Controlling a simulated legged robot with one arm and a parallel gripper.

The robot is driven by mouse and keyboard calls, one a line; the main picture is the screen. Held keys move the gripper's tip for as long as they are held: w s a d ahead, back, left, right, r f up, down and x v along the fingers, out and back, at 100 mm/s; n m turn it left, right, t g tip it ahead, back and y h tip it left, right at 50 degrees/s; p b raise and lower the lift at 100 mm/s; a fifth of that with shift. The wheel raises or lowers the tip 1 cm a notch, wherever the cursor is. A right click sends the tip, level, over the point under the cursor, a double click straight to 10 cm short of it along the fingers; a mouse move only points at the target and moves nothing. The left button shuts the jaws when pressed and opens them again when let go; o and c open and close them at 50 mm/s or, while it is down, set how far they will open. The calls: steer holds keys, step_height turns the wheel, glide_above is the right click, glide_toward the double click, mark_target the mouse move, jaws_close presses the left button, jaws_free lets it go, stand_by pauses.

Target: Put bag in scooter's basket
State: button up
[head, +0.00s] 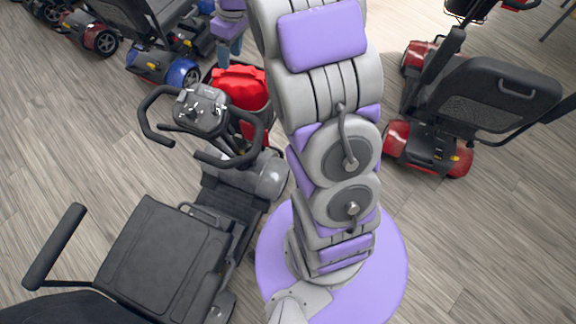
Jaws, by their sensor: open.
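A bright red bag (240,87) sits at the front of the grey scooter (200,112), just beyond its handlebars. It appears to rest in the scooter's dark basket (210,74), of which only a bit of rim shows; the bag and my arm hide the rest. My gripper (230,48) shows small and partly at the top of the head view, just beyond and above the bag. It is open and looks apart from the bag, with nothing seen between its fingers.
The grey scooter's seat (160,255) and armrest (55,245) fill the lower left. More scooters, one with blue fenders (180,72), stand at upper left. A red scooter (430,150) with a black seat stands at right. Wood floor (490,250) is clear at lower right.

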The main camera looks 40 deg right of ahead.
steer(key=s+a+r+m+g+h, duration=0.1)
steer(key=s+a+r+m, duration=0.15)
steer(key=s, duration=0.75)
steer(key=s+a+r+m, duration=0.1)
steer(key=s+a+r, duration=0.25)
steer(key=s, duration=0.75)
steer(key=s+a+m, duration=0.1)
steer(key=s, duration=0.7)
steer(key=s+f+m+g+h, duration=0.1)
steer(key=s, duration=0.6)
steer(key=shift+s+a+f+m, duration=0.3)
steer(key=shift+s+a+m, duration=0.05)
steer(key=shift+s+a, duration=0.05)
steer(key=shift+c, duration=0.4)
steer(key=shift+c, duration=0.5)
steer(key=shift+a, duration=0.1)
